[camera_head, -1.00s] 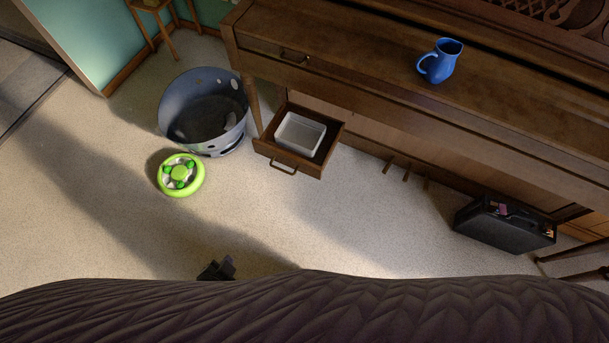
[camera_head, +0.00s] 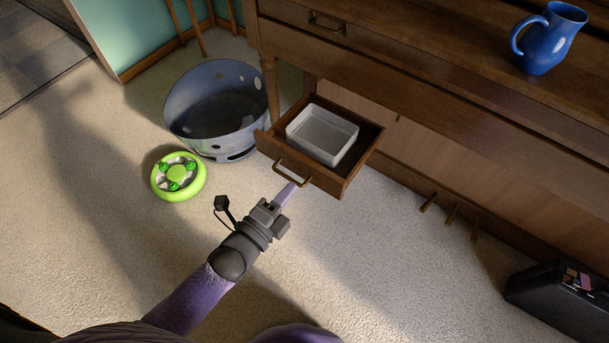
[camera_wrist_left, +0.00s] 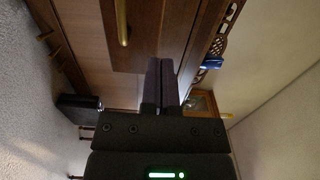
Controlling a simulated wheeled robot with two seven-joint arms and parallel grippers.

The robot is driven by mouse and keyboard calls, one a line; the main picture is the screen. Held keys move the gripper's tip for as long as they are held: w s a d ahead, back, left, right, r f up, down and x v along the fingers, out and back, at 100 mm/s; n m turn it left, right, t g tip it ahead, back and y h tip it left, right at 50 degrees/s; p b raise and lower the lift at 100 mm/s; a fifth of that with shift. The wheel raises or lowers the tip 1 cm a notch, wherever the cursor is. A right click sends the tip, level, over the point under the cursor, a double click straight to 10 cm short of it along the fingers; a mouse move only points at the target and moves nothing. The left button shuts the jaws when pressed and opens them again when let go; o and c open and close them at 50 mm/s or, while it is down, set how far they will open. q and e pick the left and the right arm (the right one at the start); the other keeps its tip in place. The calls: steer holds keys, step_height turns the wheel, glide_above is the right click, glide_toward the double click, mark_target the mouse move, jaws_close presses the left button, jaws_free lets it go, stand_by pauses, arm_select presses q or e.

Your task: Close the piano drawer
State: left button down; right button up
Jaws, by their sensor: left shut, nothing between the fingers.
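The piano drawer (camera_head: 344,190) is a small brown wooden box, pulled out below the piano's left end. Its brass handle (camera_head: 292,174) is on the front face. My left gripper (camera_head: 287,193) is shut and empty, its fingertips just in front of and below the handle. I cannot tell if they touch the drawer. In the left wrist view, the shut fingers (camera_wrist_left: 162,75) point toward the wooden drawer front (camera_wrist_left: 147,40), with the brass handle (camera_wrist_left: 122,22) to their left. My right gripper is not in view.
A white tray (camera_head: 322,135) sits inside the drawer. A blue-grey basket (camera_head: 215,110) and a green wheel-shaped toy (camera_head: 178,177) stand left of it. A blue jug (camera_head: 548,38) is on the piano (camera_head: 420,60). A black case (camera_head: 560,300) lies at right. The floor in front is mostly clear.

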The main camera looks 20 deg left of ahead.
mark_target(311, 166)
arm_select(q)
steer(key=x, duration=0.1)
steer(key=b+x, duration=0.1)
steer(key=x, duration=0.2)
steer(key=shift+w+f+b, duration=0.15)
steer(key=shift+f+b, duration=0.1)
steer(key=shift+b, duration=0.1)
steer(key=shift+w+d+r, duration=0.2)
steer(key=shift+w, duration=0.25)
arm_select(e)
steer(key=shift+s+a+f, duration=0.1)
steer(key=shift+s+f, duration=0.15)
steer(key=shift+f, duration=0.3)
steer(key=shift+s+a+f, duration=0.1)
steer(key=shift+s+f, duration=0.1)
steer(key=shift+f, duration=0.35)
arm_select(q)
steer(key=shift+w, duration=0.1)
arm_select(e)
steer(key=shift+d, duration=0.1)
